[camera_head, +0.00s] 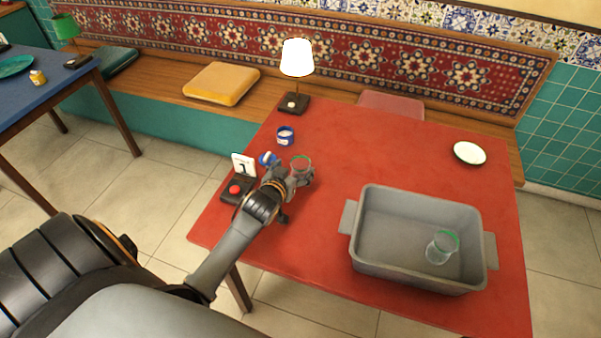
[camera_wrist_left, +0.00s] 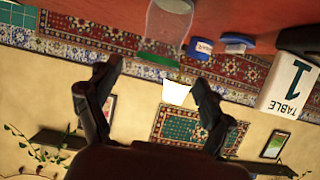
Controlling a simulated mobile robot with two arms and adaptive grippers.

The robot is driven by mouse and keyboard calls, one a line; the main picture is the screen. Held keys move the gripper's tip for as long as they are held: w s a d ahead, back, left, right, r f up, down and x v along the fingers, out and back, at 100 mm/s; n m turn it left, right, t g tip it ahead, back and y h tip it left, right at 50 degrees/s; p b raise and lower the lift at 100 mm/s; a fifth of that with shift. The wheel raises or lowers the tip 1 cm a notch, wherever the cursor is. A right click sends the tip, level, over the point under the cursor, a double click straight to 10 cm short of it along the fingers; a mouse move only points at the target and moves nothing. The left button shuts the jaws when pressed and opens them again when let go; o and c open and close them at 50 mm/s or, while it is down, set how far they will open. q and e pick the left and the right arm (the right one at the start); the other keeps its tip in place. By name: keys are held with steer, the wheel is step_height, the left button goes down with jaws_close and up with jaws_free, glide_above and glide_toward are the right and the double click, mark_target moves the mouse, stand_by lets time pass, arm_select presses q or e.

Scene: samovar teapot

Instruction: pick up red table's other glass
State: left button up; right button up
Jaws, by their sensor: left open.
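A clear glass with a green rim (camera_head: 301,162) stands on the red table (camera_head: 360,150), right by my left gripper (camera_head: 293,181). The gripper is open, its fingers at the glass's near side and partly covering its lower part. In the left wrist view, which is upside down, the glass (camera_wrist_left: 170,18) is ahead of the two spread fingers (camera_wrist_left: 155,74); I cannot tell whether they touch it. My right gripper is not in view.
A table-number sign (camera_head: 243,165) and a black box with a red button (camera_head: 236,190) stand left of the gripper. Small blue-and-white containers (camera_head: 285,136) and a lit lamp (camera_head: 297,60) stand behind. The table's middle is clear.

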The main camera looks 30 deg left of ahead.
mark_target(304, 159)
arm_select(q)
steer(key=x, duration=0.5)
steer(key=shift+w+d, duration=0.15)
steer(key=c, duration=1.3)
steer(key=shift+r, duration=0.1)
